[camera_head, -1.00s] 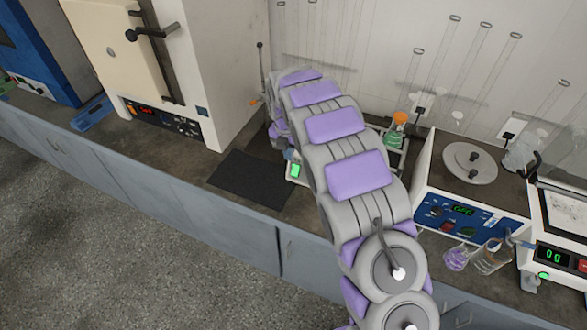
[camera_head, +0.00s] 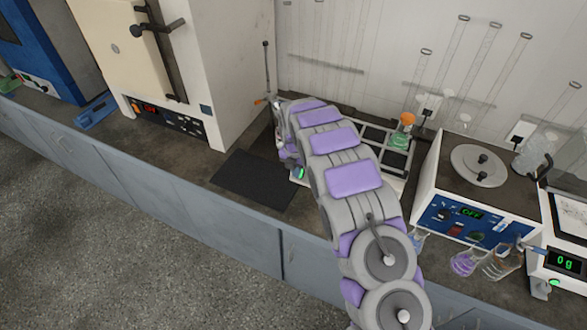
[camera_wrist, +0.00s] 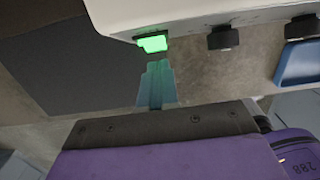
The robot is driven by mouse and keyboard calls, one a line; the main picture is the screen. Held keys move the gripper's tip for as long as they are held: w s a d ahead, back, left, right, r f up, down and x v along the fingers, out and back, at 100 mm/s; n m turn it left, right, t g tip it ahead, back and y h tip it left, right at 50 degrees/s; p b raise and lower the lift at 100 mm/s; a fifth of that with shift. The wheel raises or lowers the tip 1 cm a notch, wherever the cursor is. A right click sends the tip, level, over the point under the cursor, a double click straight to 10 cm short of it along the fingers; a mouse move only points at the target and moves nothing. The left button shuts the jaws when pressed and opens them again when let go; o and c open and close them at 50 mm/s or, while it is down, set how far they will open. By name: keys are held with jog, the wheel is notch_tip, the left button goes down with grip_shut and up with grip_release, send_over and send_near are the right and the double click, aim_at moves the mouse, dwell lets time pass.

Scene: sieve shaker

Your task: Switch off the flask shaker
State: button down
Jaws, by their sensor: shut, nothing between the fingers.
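The flask shaker (camera_head: 408,186) is a low white device with a dark rack on top, partly hidden behind my arm. A flask with green liquid and an orange cap (camera_head: 403,133) stands at its back. Its lit green switch (camera_head: 300,173) shows at the left of the front. In the wrist view the green switch (camera_wrist: 152,43) glows on the white front, left of two black knobs. My gripper (camera_wrist: 155,80) is shut and empty, its teal fingertips just below the switch in the picture, with a small gap between. In the head view my arm mostly hides the gripper.
A dark mat (camera_head: 255,182) lies left of the shaker, and a cream oven (camera_head: 150,70) stands beyond it. At right are a hot plate device (camera_head: 470,205) with small flasks in front and a balance (camera_head: 565,245). A thin metal stand (camera_head: 267,70) rises behind my gripper.

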jog(key=shift+w+d+f, duration=0.2)
jog(key=shift+w+f, duration=0.25)
jog(key=shift+w, duration=0.1)
jog(key=shift+f, duration=0.1)
dwell(0.3)
